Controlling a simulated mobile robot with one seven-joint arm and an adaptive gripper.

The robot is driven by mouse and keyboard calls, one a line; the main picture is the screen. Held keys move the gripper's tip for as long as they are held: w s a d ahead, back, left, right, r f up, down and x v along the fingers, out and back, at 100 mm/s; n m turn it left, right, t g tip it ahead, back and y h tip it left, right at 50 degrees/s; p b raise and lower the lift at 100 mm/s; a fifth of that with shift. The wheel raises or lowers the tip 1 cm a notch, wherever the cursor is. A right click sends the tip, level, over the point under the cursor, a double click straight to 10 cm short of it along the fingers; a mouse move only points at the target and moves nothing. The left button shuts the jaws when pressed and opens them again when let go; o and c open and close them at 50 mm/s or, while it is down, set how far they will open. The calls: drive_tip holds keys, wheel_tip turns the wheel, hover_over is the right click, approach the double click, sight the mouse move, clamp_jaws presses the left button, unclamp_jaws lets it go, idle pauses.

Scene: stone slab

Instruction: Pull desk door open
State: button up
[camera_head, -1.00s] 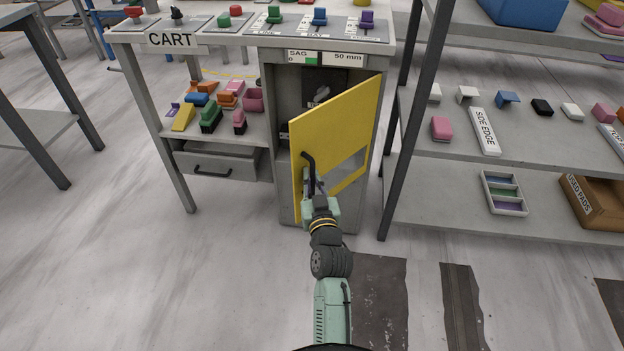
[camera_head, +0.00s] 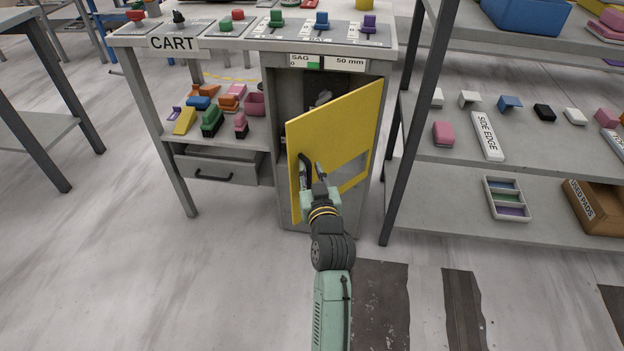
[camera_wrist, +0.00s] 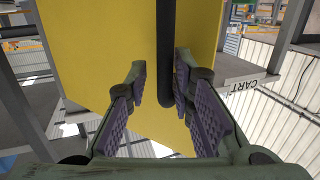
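The yellow desk door (camera_head: 335,125) stands ajar on the cabinet under the cart, its left edge swung out toward me. Its black bar handle (camera_head: 303,164) is near that left edge. My gripper (camera_head: 314,173) is at the handle, in front of the door. In the wrist view the door (camera_wrist: 100,50) fills the upper middle, and the handle (camera_wrist: 166,60) comes down between my gripper's purple-padded fingers (camera_wrist: 160,95). The fingers are apart, with a clear gap on the left of the handle; the right finger is close to it, and contact cannot be told.
The dark cabinet interior (camera_head: 291,95) shows behind the door. A grey drawer (camera_head: 215,168) and a shelf of coloured blocks are to the left. A shelving rack with a dark post (camera_head: 421,125) stands close on the right.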

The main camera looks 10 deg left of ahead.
sight(309, 139)
drive_tip(key=shift+t, duration=0.6)
wheel_tip(309, 139, up, 6)
drive_tip(key=shift+d+r, duration=0.1)
drive_tip(key=shift+r, duration=0.05)
drive_tip(key=shift+g, duration=0.8)
drive_tip(key=f, duration=0.5)
drive_tip(key=shift+w, duration=0.35)
drive_tip(key=shift+s+r, duration=0.15)
drive_tip(key=shift+r, duration=0.1)
drive_tip(key=shift+s+d+f, duration=0.15)
drive_tip(key=shift+s+d, duration=0.05)
drive_tip(key=shift+d, duration=0.15)
drive_tip(key=s+d+b, duration=0.2)
drive_tip(key=s+d, duration=0.4)
drive_tip(key=d, duration=0.3)
drive_tip(key=shift+d+f, duration=0.2)
drive_tip(key=shift+d, duration=0.05)
drive_tip(key=shift+f, duration=0.1)
drive_tip(key=shift+c, duration=0.2)
